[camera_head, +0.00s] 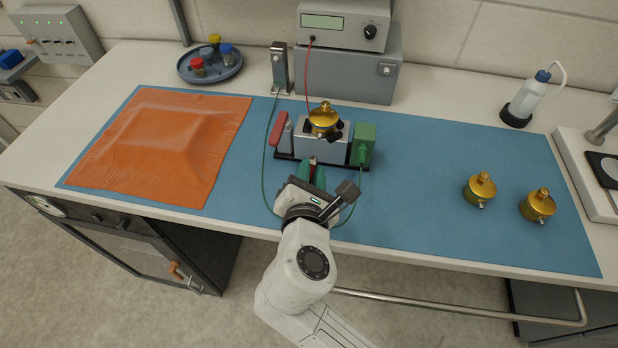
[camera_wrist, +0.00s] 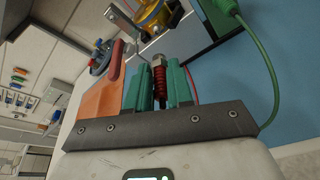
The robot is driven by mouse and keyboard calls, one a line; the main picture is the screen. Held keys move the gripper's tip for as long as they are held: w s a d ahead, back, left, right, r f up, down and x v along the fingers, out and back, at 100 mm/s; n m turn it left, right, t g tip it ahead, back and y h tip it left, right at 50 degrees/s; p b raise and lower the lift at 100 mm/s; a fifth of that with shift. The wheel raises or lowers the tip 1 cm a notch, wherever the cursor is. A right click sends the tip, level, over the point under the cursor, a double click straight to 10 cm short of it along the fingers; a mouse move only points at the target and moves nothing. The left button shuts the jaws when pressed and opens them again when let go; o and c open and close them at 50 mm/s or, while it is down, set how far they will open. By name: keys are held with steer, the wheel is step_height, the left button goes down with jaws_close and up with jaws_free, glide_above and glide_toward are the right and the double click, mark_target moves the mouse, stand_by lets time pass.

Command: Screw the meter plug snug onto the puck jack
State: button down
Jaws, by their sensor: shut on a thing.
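My gripper (camera_head: 312,174) is at the front of the fixture in the head view, reaching in from the front edge of the bench. In the wrist view its green fingers are shut on the red ribbed meter plug (camera_wrist: 158,74), which sits between them. A gold puck (camera_head: 323,119) stands in the grey block of the fixture; it also shows at the top of the wrist view (camera_wrist: 152,16). The plug points towards the puck's side. The puck jack is too small and partly hidden, so I cannot tell whether the plug touches it.
The fixture has a red handle (camera_head: 279,129) at left and a green block (camera_head: 362,143) at right. A green cable loops beside my gripper. A red lead (camera_head: 308,72) hangs from the meter (camera_head: 343,24). Two gold pucks (camera_head: 480,189) (camera_head: 538,205) stand on the blue mat (camera_head: 420,175).

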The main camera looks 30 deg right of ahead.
mark_target(319, 137)
steer(key=shift+w+d+b, duration=0.4)
steer(key=shift+w+d, duration=0.35)
steer(key=shift+w, duration=0.2)
steer(key=shift+w+d+b, duration=0.4)
steer(key=shift+w+d, duration=0.35)
steer(key=shift+w, duration=0.2)
steer(key=shift+w+d+p, duration=0.4)
steer(key=shift+w+d, duration=0.2)
steer(key=shift+w, duration=0.1)
steer(key=shift+p, duration=0.4)
steer(key=shift+d+f+m+t+y+b, duration=0.15)
steer(key=shift+m+t+y+b, duration=0.25)
steer(key=shift+m+b, duration=0.8)
steer(key=shift+m+t+b, duration=0.4)
steer(key=shift+m+b, duration=0.1)
steer(key=shift+b, duration=0.25)
steer(key=shift+r, duration=0.2)
